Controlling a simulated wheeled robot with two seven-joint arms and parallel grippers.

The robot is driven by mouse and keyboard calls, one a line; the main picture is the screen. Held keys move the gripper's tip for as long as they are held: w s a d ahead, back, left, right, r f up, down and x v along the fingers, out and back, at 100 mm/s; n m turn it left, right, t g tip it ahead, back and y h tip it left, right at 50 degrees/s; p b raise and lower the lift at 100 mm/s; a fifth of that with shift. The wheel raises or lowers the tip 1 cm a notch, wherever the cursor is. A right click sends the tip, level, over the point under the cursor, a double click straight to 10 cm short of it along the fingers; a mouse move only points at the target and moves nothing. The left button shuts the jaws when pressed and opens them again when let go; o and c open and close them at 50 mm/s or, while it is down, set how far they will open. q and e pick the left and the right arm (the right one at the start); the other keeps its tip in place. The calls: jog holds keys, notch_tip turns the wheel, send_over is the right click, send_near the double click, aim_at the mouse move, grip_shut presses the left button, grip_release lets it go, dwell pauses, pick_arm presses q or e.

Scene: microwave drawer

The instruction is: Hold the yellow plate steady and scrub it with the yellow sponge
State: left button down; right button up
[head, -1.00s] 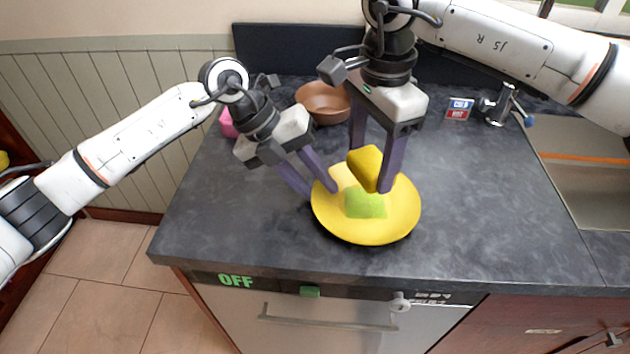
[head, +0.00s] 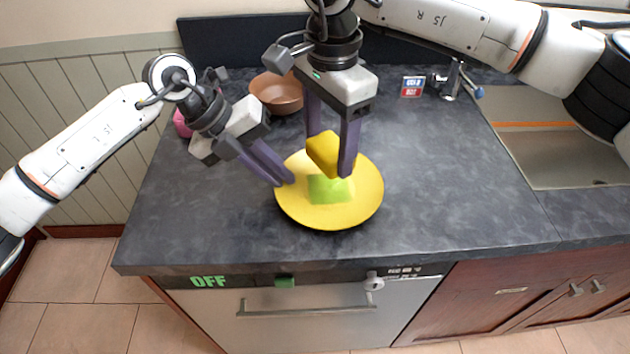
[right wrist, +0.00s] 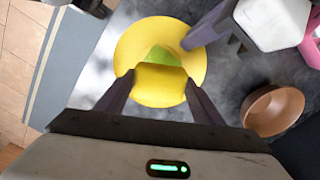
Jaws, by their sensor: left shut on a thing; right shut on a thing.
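The yellow plate (head: 362,190) lies on the dark countertop, with a green patch (head: 330,190) at its middle. My left gripper (head: 284,180) is shut on the plate's left rim. My right gripper (head: 332,160) is shut on the yellow sponge (head: 323,150) and holds it over the plate, just behind the green patch. In the right wrist view the sponge (right wrist: 160,82) sits between the fingers and covers part of the plate (right wrist: 130,50) and the patch. I cannot tell whether the sponge touches the plate.
A brown bowl (head: 278,94) stands behind the plate, and a pink object (head: 182,124) is partly hidden behind my left arm. A small red and blue box (head: 412,87) stands near the tap (head: 455,80) and sink (head: 550,150). The counter right of the plate is clear.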

jog(key=shift+f, duration=0.1)
jog(key=shift+f, duration=2.8)
jog(key=shift+f, duration=0.65)
jog(key=shift+w+a, duration=0.25)
jog(key=shift+w, duration=0.1)
jog(key=shift+s+d, duration=0.45)
jog(key=shift+s, duration=0.25)
jog(key=shift+w+a, duration=0.4)
jog(key=shift+w, duration=0.35)
jog(key=shift+s+d, duration=0.45)
jog(key=shift+s, duration=0.35)
jog(key=shift+w+a, duration=0.5)
jog(key=shift+w, duration=0.3)
dwell(1.2)
